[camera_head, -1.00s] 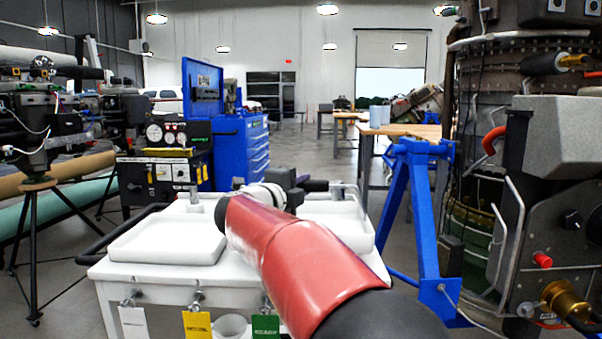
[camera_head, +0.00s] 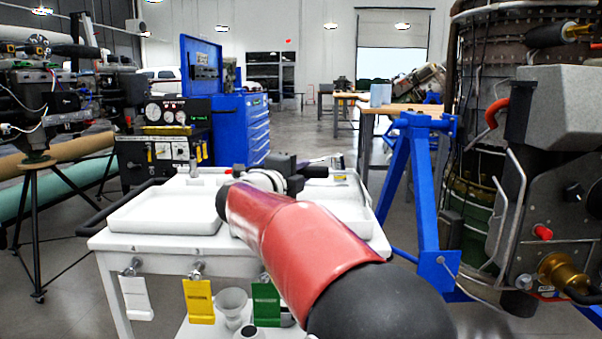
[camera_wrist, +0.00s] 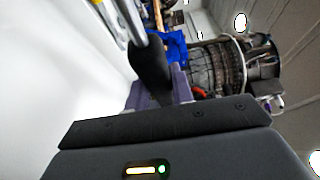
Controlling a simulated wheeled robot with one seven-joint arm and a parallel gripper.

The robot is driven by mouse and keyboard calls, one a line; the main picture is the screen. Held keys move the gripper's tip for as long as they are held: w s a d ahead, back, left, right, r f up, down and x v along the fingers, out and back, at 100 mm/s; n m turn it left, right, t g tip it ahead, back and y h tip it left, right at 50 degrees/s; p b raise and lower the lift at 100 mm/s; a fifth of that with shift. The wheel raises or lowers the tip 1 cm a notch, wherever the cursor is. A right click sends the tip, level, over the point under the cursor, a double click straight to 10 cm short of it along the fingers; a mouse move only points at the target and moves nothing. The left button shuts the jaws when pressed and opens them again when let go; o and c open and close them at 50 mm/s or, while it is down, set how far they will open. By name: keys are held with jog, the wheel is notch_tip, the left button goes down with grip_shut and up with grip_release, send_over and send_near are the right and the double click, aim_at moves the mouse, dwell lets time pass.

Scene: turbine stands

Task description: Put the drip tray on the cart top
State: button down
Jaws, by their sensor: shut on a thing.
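The white cart top (camera_head: 150,244) stands in front of me in the head view, with a shallow white tray (camera_head: 165,211) on its left half. Another shallow white tray (camera_head: 350,208) shows at the right, partly behind my red and black arm. My gripper (camera_head: 318,163) is over the back of the cart, largely hidden by my wrist. In the wrist view my gripper (camera_wrist: 152,85) is shut, and a large white surface, seemingly the drip tray (camera_wrist: 45,75), fills the left side close to it.
A blue trestle stand (camera_head: 415,190) and a large engine (camera_head: 480,130) stand close on the right. A black cart handle (camera_head: 125,205) is at the left. Tags (camera_head: 199,301) hang from the cart front. A blue tool cabinet (camera_head: 240,130) stands behind.

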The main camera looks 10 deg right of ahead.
jog(key=shift+f, duration=0.25)
jog(key=c, duration=1.1)
grip_release()
jog(key=shift+o, duration=0.7)
jog(key=b+v, duration=0.1)
jog(key=v, duration=0.6)
